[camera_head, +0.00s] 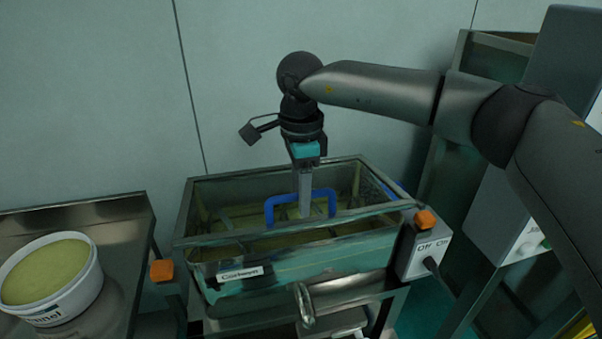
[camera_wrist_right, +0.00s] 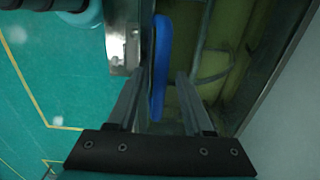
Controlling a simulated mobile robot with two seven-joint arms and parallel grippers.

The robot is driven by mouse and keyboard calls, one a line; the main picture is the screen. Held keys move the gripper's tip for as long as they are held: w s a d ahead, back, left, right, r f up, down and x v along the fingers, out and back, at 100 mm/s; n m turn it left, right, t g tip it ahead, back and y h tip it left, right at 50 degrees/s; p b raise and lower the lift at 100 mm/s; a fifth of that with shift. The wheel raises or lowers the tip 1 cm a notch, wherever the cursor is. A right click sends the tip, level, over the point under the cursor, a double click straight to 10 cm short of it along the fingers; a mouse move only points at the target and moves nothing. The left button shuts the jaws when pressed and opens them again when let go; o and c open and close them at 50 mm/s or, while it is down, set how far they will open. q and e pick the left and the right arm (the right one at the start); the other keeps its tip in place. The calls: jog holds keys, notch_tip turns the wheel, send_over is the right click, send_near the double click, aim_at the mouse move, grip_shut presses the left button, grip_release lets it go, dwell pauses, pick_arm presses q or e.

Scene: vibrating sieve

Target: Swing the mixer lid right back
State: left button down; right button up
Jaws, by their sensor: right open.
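A metal-framed, box-shaped machine (camera_head: 300,262) stands in the middle of the head view, with a yellow-green interior. A blue arched handle (camera_head: 270,212) rises from metal bars at its open top; I cannot tell for certain whether this barred part is the mixer lid. My right gripper (camera_head: 305,208) points straight down at the handle. In the wrist view, the blue bar (camera_wrist_right: 160,50) runs between the two spread fingers of my right gripper (camera_wrist_right: 163,80). The gripper is open; contact with the bar cannot be told. My left gripper is not in view.
A white tub (camera_head: 75,297) of yellow-green material sits on a metal table (camera_head: 125,235) at left. Orange corner blocks (camera_head: 161,270) and an on-off switch box (camera_head: 415,262) flank the machine. A grey cabinet (camera_head: 560,60) stands at right, and a plain wall behind.

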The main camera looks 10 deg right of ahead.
jog(key=shift+f, duration=0.5)
grip_shut()
dwell(1.1)
jog(key=r+p, duration=0.1)
jog(key=w+r+p, duration=0.1)
jog(key=r, duration=0.1)
jog(key=w+r+p, duration=0.1)
jog(key=shift+r, duration=0.2)
jog(key=shift+w+r, duration=0.15)
